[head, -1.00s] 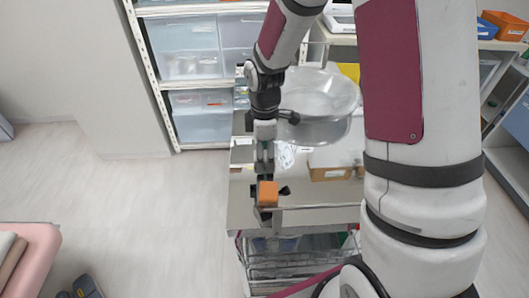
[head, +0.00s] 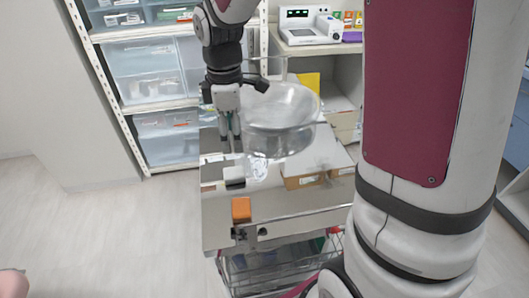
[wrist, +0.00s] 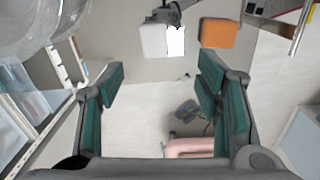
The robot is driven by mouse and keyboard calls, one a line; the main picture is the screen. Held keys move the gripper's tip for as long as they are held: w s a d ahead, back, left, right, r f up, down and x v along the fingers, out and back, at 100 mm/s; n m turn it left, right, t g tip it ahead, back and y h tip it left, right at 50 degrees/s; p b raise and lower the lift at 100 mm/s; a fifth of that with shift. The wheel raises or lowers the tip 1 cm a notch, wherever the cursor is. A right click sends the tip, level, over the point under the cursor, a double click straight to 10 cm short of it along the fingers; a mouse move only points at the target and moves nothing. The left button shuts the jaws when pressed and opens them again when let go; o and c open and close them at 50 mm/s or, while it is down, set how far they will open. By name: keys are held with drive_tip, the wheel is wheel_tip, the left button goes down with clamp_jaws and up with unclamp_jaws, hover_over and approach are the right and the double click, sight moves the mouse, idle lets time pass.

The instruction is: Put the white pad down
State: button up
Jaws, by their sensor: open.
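The white pad (head: 234,175) is a small pale block on the steel cart top (head: 283,203), near its left edge, just behind an orange block (head: 241,209). My gripper (head: 230,148) points down above and behind the pad, apart from it. In the wrist view the pad (wrist: 154,40) lies beyond the fingertips, with a bright white face, left of the orange block (wrist: 218,33). My gripper (wrist: 160,76) is open there, with nothing between its green-lined fingers.
A clear round bowl (head: 281,112) is close to the right of my gripper. A clear packet (head: 256,167) and a brown box (head: 303,181) lie on the cart right of the pad. Drawer shelves (head: 150,75) stand behind.

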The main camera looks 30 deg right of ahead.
drive_tip(key=s+r+m+t, duration=0.1)
drive_tip(key=s+r+m, duration=0.2)
drive_tip(key=s, duration=0.5)
drive_tip(key=s+r+m+t, duration=0.1)
drive_tip(key=s+r+m, duration=0.2)
drive_tip(key=s+m, duration=0.2)
drive_tip(key=s+r+m+t, duration=0.1)
drive_tip(key=s+r+m, duration=0.2)
drive_tip(key=s, duration=0.7)
drive_tip(key=shift+s+r+m, duration=0.3)
drive_tip(key=shift+r+m, duration=0.1)
drive_tip(key=shift+m, duration=0.7)
drive_tip(key=shift+d, duration=0.1)
wheel_tip(320, 180, up, 4)
drive_tip(key=t+p, duration=0.1)
drive_tip(key=p, duration=0.1)
drive_tip(key=shift+f+p, duration=0.25)
drive_tip(key=shift+p, duration=0.05)
drive_tip(key=shift+o, duration=0.5)
drive_tip(key=shift+w, duration=0.15)
